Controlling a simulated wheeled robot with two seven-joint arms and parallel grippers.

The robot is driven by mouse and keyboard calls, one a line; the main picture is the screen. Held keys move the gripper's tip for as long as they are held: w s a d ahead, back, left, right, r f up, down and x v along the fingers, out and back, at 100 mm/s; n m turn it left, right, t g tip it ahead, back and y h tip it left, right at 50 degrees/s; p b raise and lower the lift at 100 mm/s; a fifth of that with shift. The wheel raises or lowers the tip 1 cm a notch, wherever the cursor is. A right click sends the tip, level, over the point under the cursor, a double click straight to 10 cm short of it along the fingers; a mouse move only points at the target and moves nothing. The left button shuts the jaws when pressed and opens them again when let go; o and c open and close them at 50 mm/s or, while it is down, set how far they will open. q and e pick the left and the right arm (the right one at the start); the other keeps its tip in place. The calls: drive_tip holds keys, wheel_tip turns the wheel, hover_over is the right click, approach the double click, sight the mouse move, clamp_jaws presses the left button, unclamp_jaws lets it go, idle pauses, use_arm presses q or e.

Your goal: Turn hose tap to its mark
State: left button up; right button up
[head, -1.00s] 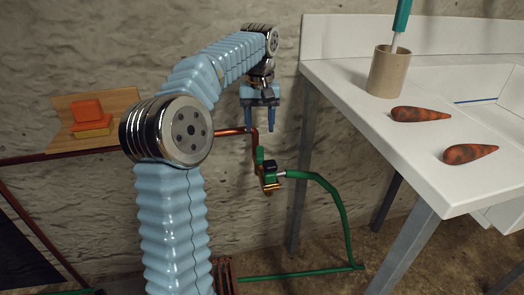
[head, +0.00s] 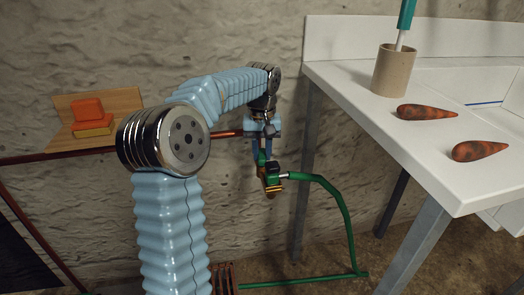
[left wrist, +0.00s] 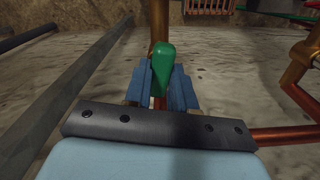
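The hose tap (head: 272,180) is on the wall pipe, left of the white table. It has a green handle (left wrist: 163,62), which stands up between the fingers in the left wrist view. My left gripper (head: 263,157) points down over the tap, one blue finger on each side of the handle. The fingers look open; whether they touch the handle is hard to tell. The left gripper also shows in the left wrist view (left wrist: 162,88). I cannot make out the tap's mark. My right gripper is not in view.
A green hose (head: 338,205) runs from the tap down to the floor. A copper pipe (head: 226,133) runs along the stone wall. The white table (head: 350,78) at the right holds a cup (head: 391,72) and two carrot-shaped things (head: 427,112). A wooden shelf (head: 123,101) holds sponge-like blocks.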

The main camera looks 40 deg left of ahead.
use_arm(q)
clamp_jaws()
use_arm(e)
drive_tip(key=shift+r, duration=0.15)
use_arm(q)
drive_tip(key=m+p, duration=0.2)
drive_tip(key=m, duration=0.1)
drive_tip(key=shift+r+p, duration=0.2)
drive_tip(key=shift+p, duration=0.15)
drive_tip(key=m+p, duration=0.2)
drive_tip(key=m, duration=0.2)
drive_tip(key=shift+m+p, duration=0.3)
drive_tip(key=shift+p, duration=0.05)
drive_tip(key=m+p, duration=0.2)
drive_tip(key=m, duration=0.2)
drive_tip(key=shift+f+m+p, duration=0.15)
drive_tip(key=shift+m+p, duration=0.5)
drive_tip(key=shift+m, duration=1.15)
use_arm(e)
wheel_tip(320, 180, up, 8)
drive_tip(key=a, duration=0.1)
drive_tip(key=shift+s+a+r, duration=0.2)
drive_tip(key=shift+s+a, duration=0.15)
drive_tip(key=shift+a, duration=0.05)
use_arm(q)
drive_tip(key=shift+m, duration=0.3)
